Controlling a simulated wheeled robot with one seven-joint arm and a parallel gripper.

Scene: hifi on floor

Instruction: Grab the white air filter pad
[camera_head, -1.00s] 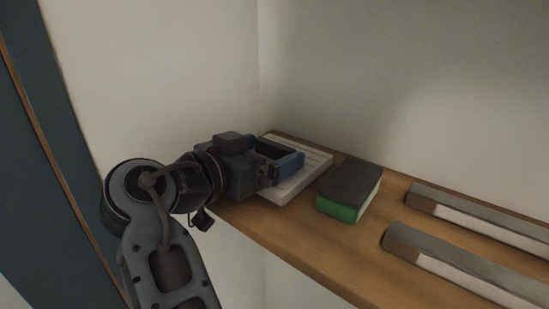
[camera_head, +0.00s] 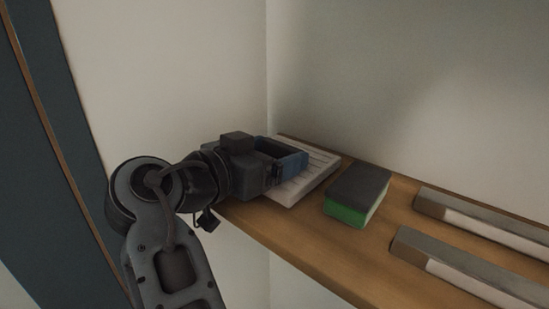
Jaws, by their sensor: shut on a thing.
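The white air filter pad (camera_head: 317,176) is a flat, ribbed white slab at the left end of the wooden shelf, close to the wall corner. Its near left part is hidden behind my gripper. My gripper (camera_head: 293,163), dark with blue fingers, reaches in from the left and is shut on the pad. The pad looks slightly tilted. I cannot tell whether it is fully clear of the shelf.
A green and dark grey sponge (camera_head: 357,194) lies on the wooden shelf (camera_head: 300,240) just right of the pad. Two long grey and white bars (camera_head: 470,268) lie farther right. Walls close off the back and left. The shelf's front edge is open.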

